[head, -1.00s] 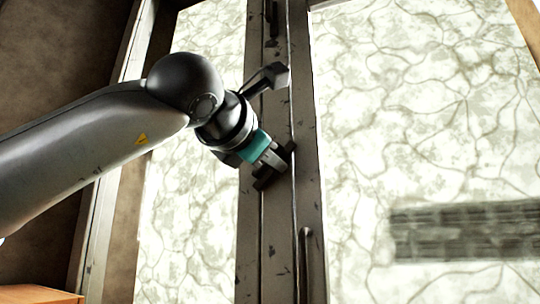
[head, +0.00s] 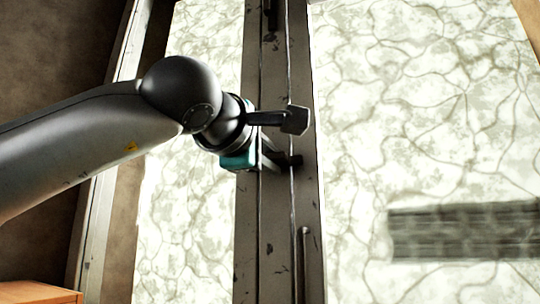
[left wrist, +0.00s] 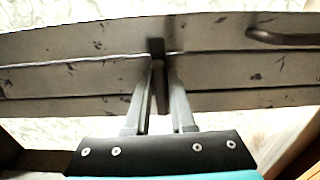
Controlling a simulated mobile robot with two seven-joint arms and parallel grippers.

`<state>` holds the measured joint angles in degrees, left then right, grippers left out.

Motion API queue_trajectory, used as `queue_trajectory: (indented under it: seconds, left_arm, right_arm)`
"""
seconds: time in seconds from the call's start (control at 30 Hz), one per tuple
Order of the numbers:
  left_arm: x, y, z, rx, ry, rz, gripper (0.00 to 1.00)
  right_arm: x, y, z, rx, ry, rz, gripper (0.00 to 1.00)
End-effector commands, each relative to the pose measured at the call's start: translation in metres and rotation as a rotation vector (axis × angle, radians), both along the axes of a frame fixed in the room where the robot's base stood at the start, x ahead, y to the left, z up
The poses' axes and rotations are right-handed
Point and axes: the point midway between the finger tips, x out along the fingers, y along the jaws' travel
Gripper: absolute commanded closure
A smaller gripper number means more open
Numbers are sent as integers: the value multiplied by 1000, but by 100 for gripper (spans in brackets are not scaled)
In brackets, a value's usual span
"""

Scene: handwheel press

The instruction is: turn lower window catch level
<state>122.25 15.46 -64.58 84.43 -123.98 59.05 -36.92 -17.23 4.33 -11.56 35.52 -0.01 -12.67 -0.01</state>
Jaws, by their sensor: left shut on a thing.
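The lower window catch (head: 293,161) is a small dark bar on the grey window frame post (head: 275,215). Its visible end points right and looks about level in the head view. My left gripper (head: 276,161) is at the catch, shut on it. In the left wrist view, the catch (left wrist: 157,72) stands between the two fingers (left wrist: 158,95) and lies across the frame bars, close to square with them. The fingers and wrist hide part of the catch in the head view. My right gripper is in neither view.
An upper dark catch (head: 271,14) sits higher on the same post. A thin upright handle (head: 304,262) is below the gripper; it also shows in the left wrist view (left wrist: 285,38). Bright patterned panes flank the post. A wooden surface (head: 38,293) is at lower left.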

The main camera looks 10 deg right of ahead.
Motion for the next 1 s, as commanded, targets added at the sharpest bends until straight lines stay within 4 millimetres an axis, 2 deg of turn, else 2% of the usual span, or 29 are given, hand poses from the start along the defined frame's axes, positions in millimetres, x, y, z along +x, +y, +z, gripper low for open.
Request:
queue_trajectory:
  seconds: [0.63, 0.67, 0.7, 0.87, 1.0]
  left_arm:
    - [0, 0, 0, 44, -31, 0, 100]
    - [0, 0, 0, 44, -31, 0, 76]
    - [0, 0, 0, 44, -31, 0, 72]
    - [0, 0, 0, 44, -30, 0, 54]
    - [0, 0, 0, 43, -29, 0, 52]
  right_arm:
    - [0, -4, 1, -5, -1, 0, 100]
    - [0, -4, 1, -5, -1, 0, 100]
    - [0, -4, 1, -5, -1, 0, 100]
    - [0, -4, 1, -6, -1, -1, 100]
    - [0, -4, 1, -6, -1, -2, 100]
